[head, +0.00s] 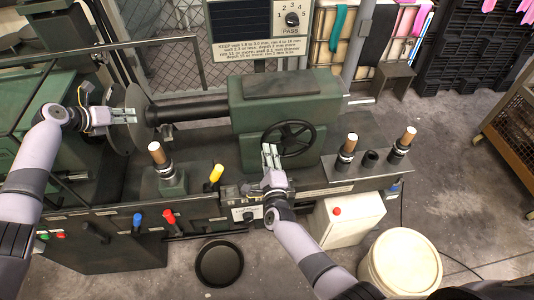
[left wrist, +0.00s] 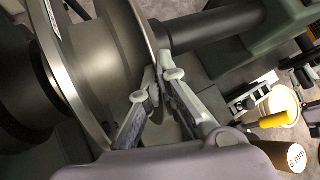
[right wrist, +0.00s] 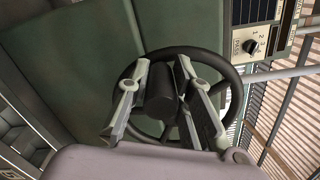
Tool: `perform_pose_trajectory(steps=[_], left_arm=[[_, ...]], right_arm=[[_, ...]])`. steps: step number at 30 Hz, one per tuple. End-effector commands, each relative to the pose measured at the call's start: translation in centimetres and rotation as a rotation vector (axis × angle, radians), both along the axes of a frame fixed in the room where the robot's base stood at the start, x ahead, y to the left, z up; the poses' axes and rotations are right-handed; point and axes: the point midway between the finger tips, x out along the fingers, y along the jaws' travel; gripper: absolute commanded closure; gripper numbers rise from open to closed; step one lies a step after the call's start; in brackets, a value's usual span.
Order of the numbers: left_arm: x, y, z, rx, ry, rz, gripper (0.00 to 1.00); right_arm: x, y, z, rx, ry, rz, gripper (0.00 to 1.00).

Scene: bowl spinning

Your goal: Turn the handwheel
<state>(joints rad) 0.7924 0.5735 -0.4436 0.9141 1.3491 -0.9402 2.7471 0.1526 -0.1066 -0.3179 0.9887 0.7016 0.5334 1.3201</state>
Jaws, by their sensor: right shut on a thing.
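The dark handwheel (head: 288,138) is on the front of the lathe's green tailstock, and it fills the middle of the right wrist view (right wrist: 232,85). My right gripper (head: 270,148) is shut on the handwheel, with its fingers on either side of the dark hub (right wrist: 162,97) in the right wrist view (right wrist: 163,66). The wheel's lower part is partly hidden by the fingers. My left gripper (head: 133,115) is at the edge of the grey spinning-lathe disc (head: 133,95).
A yellow-topped lever (head: 216,173) and several wooden-handled tools, one at the left (head: 157,153), stand along the lathe front. A sign panel (head: 262,48) is behind. A black round pan (head: 219,263), a white box (head: 345,222) and a bucket (head: 400,265) are on the floor.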

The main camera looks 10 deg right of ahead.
Motion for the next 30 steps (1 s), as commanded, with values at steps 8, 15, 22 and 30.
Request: perform_pose_trajectory(steps=[8,15,22,30], left_arm=[[-0.02,-1.06,0.07,-0.013,0.000,-0.016,1.00],[-0.05,-1.09,0.05,-0.013,0.002,-0.017,1.00],[-0.04,-1.04,0.01,-0.012,0.002,-0.016,1.00],[-0.05,-0.90,-0.04,-0.011,0.002,-0.014,1.00]], right_arm=[[-0.19,0.57,-0.31,-0.006,0.008,0.011,1.00],[-0.21,0.66,-0.31,-0.005,0.009,0.014,0.69],[-0.19,0.51,-0.29,-0.004,0.007,0.010,0.59],[-0.45,0.28,-0.29,-0.003,0.006,0.006,0.59]])
